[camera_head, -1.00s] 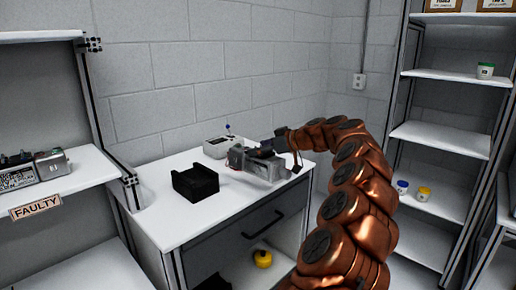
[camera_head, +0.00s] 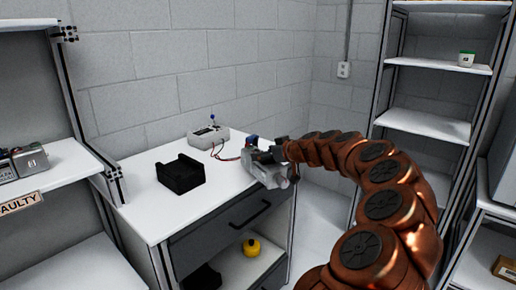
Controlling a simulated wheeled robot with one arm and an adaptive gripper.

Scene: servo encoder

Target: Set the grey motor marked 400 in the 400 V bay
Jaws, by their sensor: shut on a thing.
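A grey motor (camera_head: 264,167) is at the right end of the white table top, at the end of my copper-coloured arm. My gripper (camera_head: 281,155) is shut on it. Any marking on this motor is too small to read. Whether the motor touches the table top cannot be told. A black open holder (camera_head: 181,174) sits on the table to the left of the motor, and it looks empty. No 400 V label is readable in view.
A grey box (camera_head: 208,135) with a blue-tipped stick and a red wire stands behind on the table (camera_head: 150,212). A shelf marked FAULTY (camera_head: 20,203) at left holds another motor (camera_head: 31,160). A yellow item (camera_head: 251,246) sits below the drawer. Shelving stands at right.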

